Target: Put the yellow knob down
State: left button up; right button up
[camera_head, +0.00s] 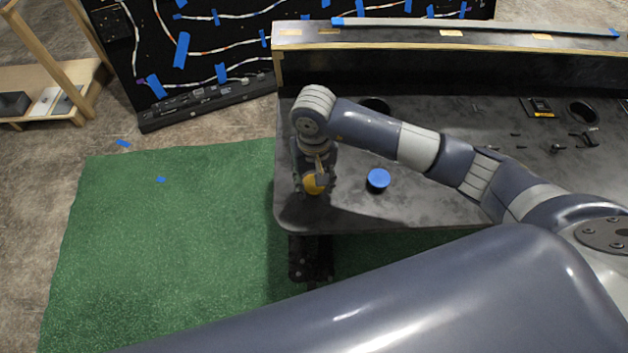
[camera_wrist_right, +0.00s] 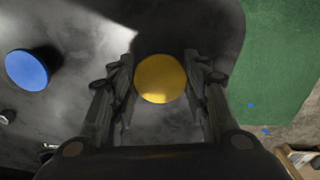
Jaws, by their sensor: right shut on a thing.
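The yellow knob (camera_head: 313,185) is at the left end of the dark console top (camera_head: 345,212), near its front left corner. My right gripper (camera_head: 312,184) points down over it and is shut on it. In the right wrist view, the round yellow top (camera_wrist_right: 160,78) sits between the two fingers of the gripper (camera_wrist_right: 160,85). I cannot tell whether the knob's underside touches the console surface. My left gripper is not in view.
A blue knob (camera_head: 378,180) stands on the console just right of the yellow one. A round hole (camera_head: 583,112) and small parts lie further right. The console has a raised back ledge (camera_head: 450,65). Green carpet (camera_head: 170,240) lies beyond the console's left edge.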

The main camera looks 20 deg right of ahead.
jog(key=shift+f, duration=0.65)
jog(key=shift+f, duration=0.1)
jog(key=shift+f, duration=0.1)
jog(key=o, duration=1.1)
jog(key=shift+o, duration=0.2)
